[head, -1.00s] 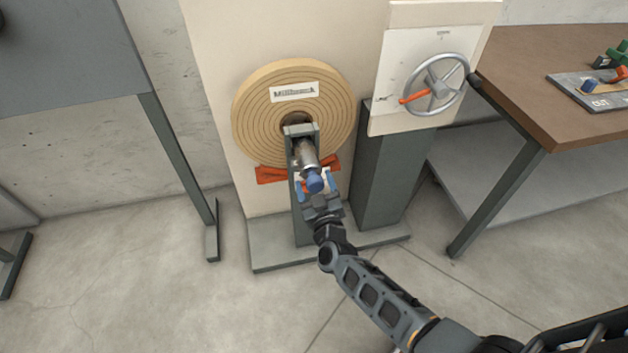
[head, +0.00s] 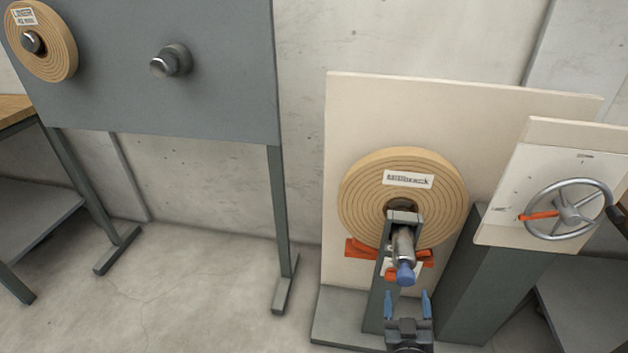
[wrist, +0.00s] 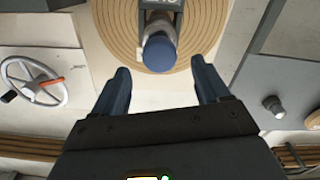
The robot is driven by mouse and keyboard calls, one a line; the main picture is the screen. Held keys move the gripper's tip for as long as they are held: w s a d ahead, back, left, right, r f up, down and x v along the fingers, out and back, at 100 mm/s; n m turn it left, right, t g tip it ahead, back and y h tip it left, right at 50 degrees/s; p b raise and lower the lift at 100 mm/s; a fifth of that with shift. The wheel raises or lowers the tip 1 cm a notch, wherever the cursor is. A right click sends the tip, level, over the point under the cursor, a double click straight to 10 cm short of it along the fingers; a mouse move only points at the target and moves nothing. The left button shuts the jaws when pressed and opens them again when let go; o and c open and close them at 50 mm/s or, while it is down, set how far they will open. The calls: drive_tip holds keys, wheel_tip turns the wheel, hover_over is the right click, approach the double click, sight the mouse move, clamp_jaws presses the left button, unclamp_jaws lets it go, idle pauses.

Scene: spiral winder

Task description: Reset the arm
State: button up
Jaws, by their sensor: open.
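My gripper (head: 407,304) is open and empty, its two blue fingers apart. It is in front of and below the blue-tipped pin (head: 405,272) of the winder. In the wrist view the blue knob (wrist: 159,53) shows ahead of and between the open fingers (wrist: 160,88), apart from them. The pin sits in a grey bracket post (head: 380,300) in front of a tan wound roll (head: 362,205) with a paper label. Most of my arm is out of the head view.
A handwheel (head: 568,212) with an orange pointer is on a panel at the right. A grey board (head: 225,80) at the left carries a second roll (head: 60,50) and an empty peg (head: 172,60). Orange parts (head: 360,250) sit behind the post. Floor at the left is clear.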

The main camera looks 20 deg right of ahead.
drive_tip(key=s+a+r+n+t+y, duration=0.1)
drive_tip(key=s+a+r+y, duration=0.2)
drive_tip(key=s+a, duration=0.55)
drive_tip(key=s+a+r+n+y, duration=0.1)
drive_tip(key=s+a+r+y, duration=0.2)
drive_tip(key=s+r, duration=0.7)
drive_tip(key=s+a+r+n+g+y, duration=0.1)
drive_tip(key=s+a+r+y, duration=0.2)
drive_tip(key=s+r, duration=0.8)
drive_tip(key=shift+s+a+r+n+y, duration=0.25)
drive_tip(key=shift+s+n+y, duration=0.2)
drive_tip(key=shift+s, duration=0.4)
